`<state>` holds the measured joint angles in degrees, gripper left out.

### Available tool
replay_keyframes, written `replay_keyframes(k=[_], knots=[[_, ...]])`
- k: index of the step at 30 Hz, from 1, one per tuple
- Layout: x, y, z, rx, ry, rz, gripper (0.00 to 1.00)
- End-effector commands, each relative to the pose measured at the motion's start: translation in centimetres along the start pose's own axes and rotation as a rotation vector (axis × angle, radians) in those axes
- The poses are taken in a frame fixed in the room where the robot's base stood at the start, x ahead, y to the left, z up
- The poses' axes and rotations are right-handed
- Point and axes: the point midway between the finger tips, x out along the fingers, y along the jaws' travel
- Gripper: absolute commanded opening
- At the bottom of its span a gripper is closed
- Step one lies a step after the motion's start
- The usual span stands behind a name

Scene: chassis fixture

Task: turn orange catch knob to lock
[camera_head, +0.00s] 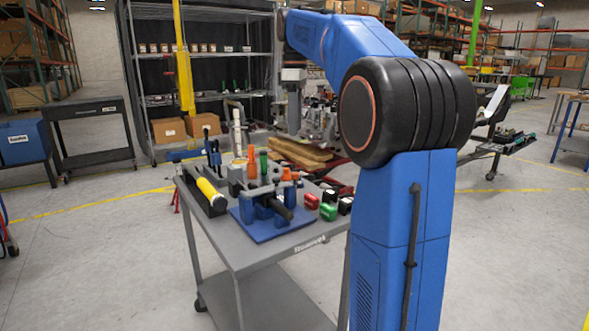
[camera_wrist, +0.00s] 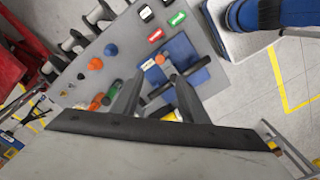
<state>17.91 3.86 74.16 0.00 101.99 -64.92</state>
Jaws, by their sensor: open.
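The blue fixture plate (camera_head: 246,232) lies on the grey cart, with dark and blue clamp parts on it. In the wrist view the plate (camera_wrist: 182,48) shows beyond my fingertips. A small orange knob-like part (camera_wrist: 160,59) sits on it beside a pale piece; I take it to be the catch knob. In the head view an orange part (camera_head: 286,174) shows at the fixture's back right, perhaps the same one. My gripper (camera_wrist: 159,76) is open and empty, its fingers apart with the orange part just past their tips. The knob's turn position is too small to tell.
Red (camera_head: 312,201) and green (camera_head: 328,211) blocks and black ones lie right of the fixture. An orange cone (camera_head: 251,163) and green cylinder (camera_head: 263,163) stand behind it. A yellow roller (camera_head: 208,191) lies left. The cart's front edge (camera_head: 285,255) is clear.

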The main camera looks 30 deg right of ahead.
Motion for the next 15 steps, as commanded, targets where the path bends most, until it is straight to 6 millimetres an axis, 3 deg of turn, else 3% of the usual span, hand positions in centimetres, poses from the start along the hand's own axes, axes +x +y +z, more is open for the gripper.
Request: replay_keyframes(k=[15], knots=[[9.3, -0.1, 0.0, 0.001, -0.001, -0.002, 0.40]])
